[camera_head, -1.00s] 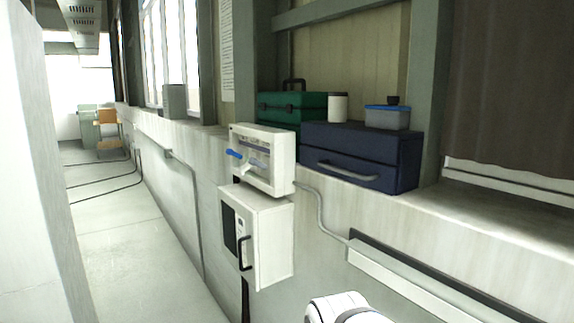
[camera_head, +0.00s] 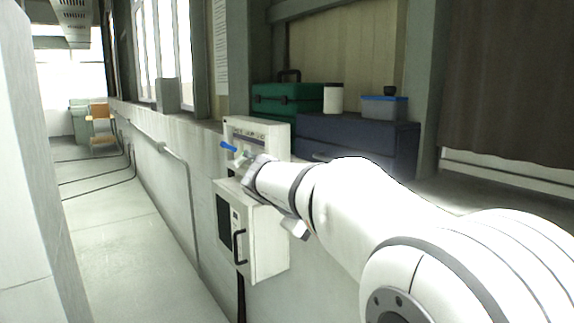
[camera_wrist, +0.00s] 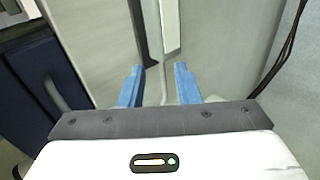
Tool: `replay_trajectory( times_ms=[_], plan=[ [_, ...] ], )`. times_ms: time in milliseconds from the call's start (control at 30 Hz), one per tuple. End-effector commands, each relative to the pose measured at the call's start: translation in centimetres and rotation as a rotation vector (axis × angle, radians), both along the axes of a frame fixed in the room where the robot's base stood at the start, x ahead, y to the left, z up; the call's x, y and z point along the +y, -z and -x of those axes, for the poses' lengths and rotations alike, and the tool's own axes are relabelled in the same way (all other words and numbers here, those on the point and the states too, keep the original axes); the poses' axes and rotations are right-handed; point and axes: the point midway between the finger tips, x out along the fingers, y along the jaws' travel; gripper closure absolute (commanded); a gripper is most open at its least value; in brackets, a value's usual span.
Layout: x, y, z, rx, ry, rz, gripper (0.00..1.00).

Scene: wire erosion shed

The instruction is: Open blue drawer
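The blue drawer is the front of a dark navy box (camera_head: 385,150) on the ledge, and it looks closed. My arm crosses in front of it and hides most of its handle. The wrist view shows a dark blue front (camera_wrist: 22,95) at the left with a grey bar handle (camera_wrist: 55,92) beside my gripper. My gripper (camera_wrist: 160,84) is open, its two blue fingers apart, with no object gripped between them. The handle lies left of the fingers, apart from them.
A green case (camera_head: 285,98), white canister (camera_head: 333,98) and blue-lidded tub (camera_head: 384,108) stand behind. Dark cables (camera_wrist: 290,45) hang at right.

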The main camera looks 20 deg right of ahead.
Motion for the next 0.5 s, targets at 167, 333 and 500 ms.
replay_trajectory(
  times_ms=[167,333,500],
  plan=[
    [-1.2,-6.7,-7.3,-0.069,0.005,0.305,0.70],
    [-1.3,-10.2,-10.0,-0.115,0.023,0.452,0.70],
    [-2.5,-10.9,-10.9,-0.125,0.030,0.485,0.70]
  ],
)
